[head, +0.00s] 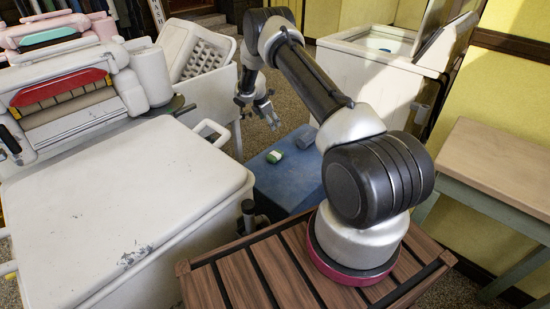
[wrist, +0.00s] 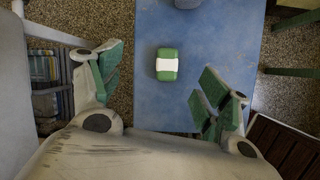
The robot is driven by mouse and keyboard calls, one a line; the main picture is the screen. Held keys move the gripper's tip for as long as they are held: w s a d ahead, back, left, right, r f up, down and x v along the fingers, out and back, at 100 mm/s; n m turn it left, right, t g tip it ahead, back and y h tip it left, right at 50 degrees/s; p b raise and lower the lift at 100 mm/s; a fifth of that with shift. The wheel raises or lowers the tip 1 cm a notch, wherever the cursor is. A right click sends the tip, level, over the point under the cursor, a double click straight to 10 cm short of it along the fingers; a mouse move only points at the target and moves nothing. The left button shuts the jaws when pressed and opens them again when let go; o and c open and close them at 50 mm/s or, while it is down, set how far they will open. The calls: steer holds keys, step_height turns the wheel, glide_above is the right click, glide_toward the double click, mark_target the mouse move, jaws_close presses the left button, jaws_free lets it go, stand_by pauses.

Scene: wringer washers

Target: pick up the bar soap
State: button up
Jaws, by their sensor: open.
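The bar soap, green with a white band, lies on a low blue table (head: 262,190). In the head view the soap (head: 274,157) is near the table's far left part. My gripper (head: 258,111) is open and empty, above and beyond the soap in the head view. In the wrist view its green-padded fingers (wrist: 160,88) are spread wide on both sides.
A grey object (head: 306,138) stands on the blue table close to the soap. A white wringer washer (head: 110,205) is at the left, with another white washer (head: 365,85) at the back right. A wooden-topped table (head: 500,165) stands at the right.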

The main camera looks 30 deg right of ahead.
mark_target(275, 154)
steer(key=f+n, duration=0.1)
steer(key=f, duration=0.3)
steer(key=s+f+n, duration=0.1)
steer(key=f, duration=0.4)
steer(key=f+n, duration=0.1)
steer(key=f, duration=0.4)
steer(key=shift+s, duration=0.2)
steer(key=shift+s+x, duration=0.15)
steer(key=shift+x, duration=1.8)
steer(key=shift+s+x, duration=0.15)
steer(key=shift+x, duration=1.75)
steer(key=shift+f, duration=0.35)
steer(key=shift+c, duration=0.4)
steer(key=c, duration=1.1)
